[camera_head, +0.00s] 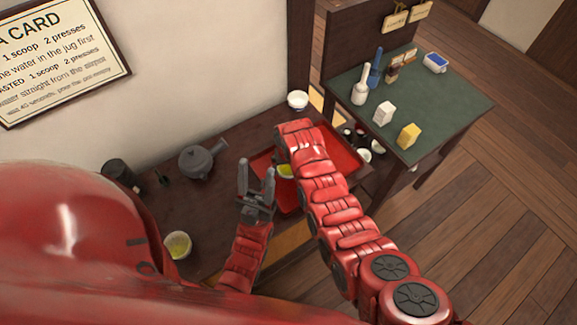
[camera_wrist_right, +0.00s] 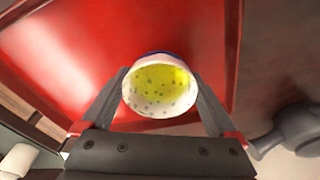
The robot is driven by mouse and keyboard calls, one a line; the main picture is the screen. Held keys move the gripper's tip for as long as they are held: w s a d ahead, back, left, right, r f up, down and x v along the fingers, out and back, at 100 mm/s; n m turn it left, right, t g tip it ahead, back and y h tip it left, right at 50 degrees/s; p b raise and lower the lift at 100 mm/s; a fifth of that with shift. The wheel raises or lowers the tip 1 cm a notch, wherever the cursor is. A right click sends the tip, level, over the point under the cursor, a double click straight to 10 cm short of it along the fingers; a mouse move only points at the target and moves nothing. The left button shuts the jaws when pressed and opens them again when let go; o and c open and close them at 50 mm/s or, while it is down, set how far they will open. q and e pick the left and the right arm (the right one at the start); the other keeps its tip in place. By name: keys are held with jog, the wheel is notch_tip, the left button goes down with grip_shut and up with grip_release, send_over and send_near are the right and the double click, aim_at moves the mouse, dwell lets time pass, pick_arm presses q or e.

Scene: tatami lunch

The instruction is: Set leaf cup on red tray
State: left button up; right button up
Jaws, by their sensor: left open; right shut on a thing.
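The leaf cup (camera_wrist_right: 160,92), white with green specks in yellow-green contents, sits between the two fingers of my right gripper (camera_wrist_right: 160,78) in the right wrist view. A bit of it shows beside my right arm in the head view (camera_head: 285,171). The red tray (camera_head: 343,158) lies under and around it; it also fills much of the right wrist view (camera_wrist_right: 60,50). I cannot tell whether the cup's base touches the tray. My right gripper is mostly hidden by its arm in the head view. My left gripper (camera_head: 256,183) is open and empty, just left of the tray.
A grey teapot (camera_head: 201,160) and a dark canister (camera_head: 121,176) stand left on the dark table. Another cup with yellow-green contents (camera_head: 178,245) is at the front left. A white bowl (camera_head: 298,99) stands behind the tray. A green-topped side table (camera_head: 440,105) is at the right.

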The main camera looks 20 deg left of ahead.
jog(key=shift+f, duration=0.2)
jog(key=o, duration=1.2)
jog(key=shift+c, duration=0.2)
jog(key=shift+r, duration=0.15)
